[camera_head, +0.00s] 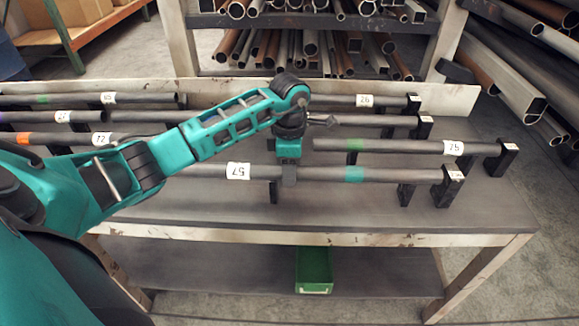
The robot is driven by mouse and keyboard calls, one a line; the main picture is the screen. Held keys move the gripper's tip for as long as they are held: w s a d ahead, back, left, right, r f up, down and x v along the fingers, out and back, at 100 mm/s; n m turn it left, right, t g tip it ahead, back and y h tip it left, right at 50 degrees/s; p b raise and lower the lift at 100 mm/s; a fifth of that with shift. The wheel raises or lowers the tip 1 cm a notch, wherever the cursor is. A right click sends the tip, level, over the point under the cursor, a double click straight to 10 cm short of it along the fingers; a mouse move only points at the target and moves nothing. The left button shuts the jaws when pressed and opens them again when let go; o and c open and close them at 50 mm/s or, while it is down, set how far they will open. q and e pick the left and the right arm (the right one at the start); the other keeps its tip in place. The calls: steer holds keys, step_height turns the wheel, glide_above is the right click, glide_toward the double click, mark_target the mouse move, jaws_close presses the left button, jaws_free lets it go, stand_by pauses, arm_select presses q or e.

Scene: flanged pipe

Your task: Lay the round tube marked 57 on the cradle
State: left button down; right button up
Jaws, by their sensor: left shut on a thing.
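The round tube marked 57 (325,174) is dark grey with a white label (237,171) and a teal band (354,174). It runs left to right at the front of the table. My left gripper (289,174) reaches down from above and is shut on this tube between label and band. Black cradle supports (447,188) stand at the tube's right end, with more black posts under it. I cannot tell whether the tube touches them. My arm hides the tube's left part. My right gripper is not in view.
Another tube (400,146) with a green band lies just behind, towards a black post (501,160). More labelled tubes lie at the back and left. A pipe rack (310,20) stands behind the table. A green bin (314,271) sits on the lower shelf. The tabletop's front strip is clear.

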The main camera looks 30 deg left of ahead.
arm_select(q)
steer(key=shift+f, duration=0.15)
steer(key=c, duration=0.9)
jaws_free()
steer(key=o, duration=0.3)
steer(key=shift+f, duration=0.1)
step_height(320, 180, up, 13)
steer(key=shift+r, duration=0.1)
